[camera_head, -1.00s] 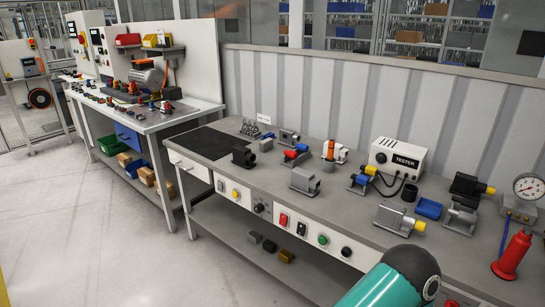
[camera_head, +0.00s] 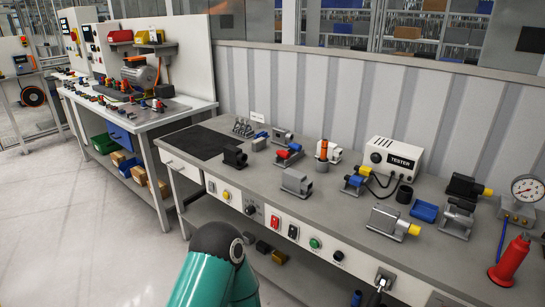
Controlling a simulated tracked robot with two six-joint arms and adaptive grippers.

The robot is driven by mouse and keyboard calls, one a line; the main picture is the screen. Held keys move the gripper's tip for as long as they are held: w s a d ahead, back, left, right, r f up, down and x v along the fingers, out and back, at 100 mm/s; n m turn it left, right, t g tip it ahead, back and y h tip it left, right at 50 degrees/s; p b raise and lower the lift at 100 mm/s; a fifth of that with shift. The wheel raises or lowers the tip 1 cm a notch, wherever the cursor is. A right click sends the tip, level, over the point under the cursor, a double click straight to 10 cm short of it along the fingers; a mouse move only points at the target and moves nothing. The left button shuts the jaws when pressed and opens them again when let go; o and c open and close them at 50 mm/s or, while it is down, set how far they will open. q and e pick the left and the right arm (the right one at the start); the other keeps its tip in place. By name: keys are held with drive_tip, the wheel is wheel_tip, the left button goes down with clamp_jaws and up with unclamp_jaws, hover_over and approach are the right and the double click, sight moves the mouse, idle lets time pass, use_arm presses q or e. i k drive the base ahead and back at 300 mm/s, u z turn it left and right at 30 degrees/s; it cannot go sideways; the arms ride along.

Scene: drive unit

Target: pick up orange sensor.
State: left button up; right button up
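The orange sensor (camera_head: 322,150) is an upright orange cylinder with a dark band near its base. It stands on the grey workbench, against the left side of a white block-like part (camera_head: 333,153). Nothing of mine touches it. One teal arm link of mine with a dark rounded joint rises from the bottom edge, in front of the bench and well short of the sensor. I see no gripper fingers clearly in this view. A small dark and metallic item (camera_head: 383,280) shows at the bench front, but I cannot tell what it is.
A grey metal block (camera_head: 297,182) stands in front of the sensor, and a red and blue part (camera_head: 289,154) stands to its left. The white tester box (camera_head: 395,158) with cables stands to its right.

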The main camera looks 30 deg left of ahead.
sight(325, 142)
drive_tip(key=z, duration=0.25)
drive_tip(key=i, duration=0.2)
drive_tip(key=u, duration=1.35)
drive_tip(key=k, duration=0.3)
drive_tip(key=u, duration=0.6)
drive_tip(key=i, duration=1.35)
drive_tip(key=z, duration=0.55)
